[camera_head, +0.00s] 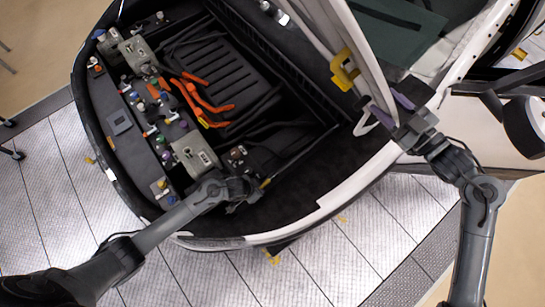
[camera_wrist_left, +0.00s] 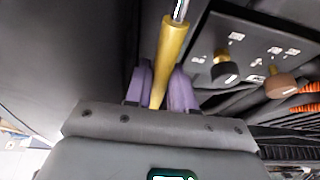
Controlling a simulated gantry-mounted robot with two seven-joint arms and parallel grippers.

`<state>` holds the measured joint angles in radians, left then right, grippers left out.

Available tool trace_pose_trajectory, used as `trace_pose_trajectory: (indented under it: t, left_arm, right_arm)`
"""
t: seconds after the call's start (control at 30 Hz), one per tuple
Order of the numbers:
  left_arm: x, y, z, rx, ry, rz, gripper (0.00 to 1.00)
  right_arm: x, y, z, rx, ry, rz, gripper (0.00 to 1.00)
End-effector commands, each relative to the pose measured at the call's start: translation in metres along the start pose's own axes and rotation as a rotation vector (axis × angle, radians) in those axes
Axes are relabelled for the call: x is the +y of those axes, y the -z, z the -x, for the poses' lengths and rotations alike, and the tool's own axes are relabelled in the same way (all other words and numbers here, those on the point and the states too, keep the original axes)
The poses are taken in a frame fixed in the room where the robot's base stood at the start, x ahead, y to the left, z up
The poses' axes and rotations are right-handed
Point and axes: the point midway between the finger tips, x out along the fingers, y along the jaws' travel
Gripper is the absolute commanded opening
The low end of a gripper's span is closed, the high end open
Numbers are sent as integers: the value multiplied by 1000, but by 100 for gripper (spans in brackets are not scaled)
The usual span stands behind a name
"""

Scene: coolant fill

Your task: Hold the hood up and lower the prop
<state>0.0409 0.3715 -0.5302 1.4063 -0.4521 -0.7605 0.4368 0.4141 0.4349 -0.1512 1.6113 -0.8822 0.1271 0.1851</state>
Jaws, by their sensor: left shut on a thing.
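The raised hood (camera_head: 362,50) shows nearly edge-on in the head view, slanting from the top centre down to the right. My right gripper (camera_head: 392,110) is at the hood's lower edge, with its purple fingers on either side of it. The prop (camera_wrist_left: 172,45), a metal rod with a yellow sleeve, shows in the left wrist view. My left gripper (camera_wrist_left: 161,88) is shut on the yellow sleeve, between its purple fingers. In the head view my left gripper (camera_head: 245,192) is low over the front right part of the engine bay, where little of the prop is visible.
The engine bay (camera_head: 240,60) holds orange cables (camera_head: 200,98), coloured caps and grey boxes. Two knobs on a dark panel (camera_wrist_left: 250,50) stand right of the prop in the wrist view. A yellow bracket (camera_head: 344,70) is on the hood. The tiled floor in front is clear.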

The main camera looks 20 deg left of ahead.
Motion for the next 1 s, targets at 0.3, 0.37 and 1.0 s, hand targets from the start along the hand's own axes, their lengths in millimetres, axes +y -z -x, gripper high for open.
trace_pose_trajectory:
  t: [0.3, 0.37, 1.0]
  left_arm:
    - [4, -4, -15, -78, -7, -4, 0]
    - [4, -5, -15, -78, -7, -4, 0]
    - [4, -10, -30, -154, -7, -5, 0]
  right_arm:
    - [-2, 0, -2, 0, 5, -6, 5]
    - [-2, 0, -2, 0, 5, -6, 5]
    - [-2, 0, -2, 0, 5, -6, 5]
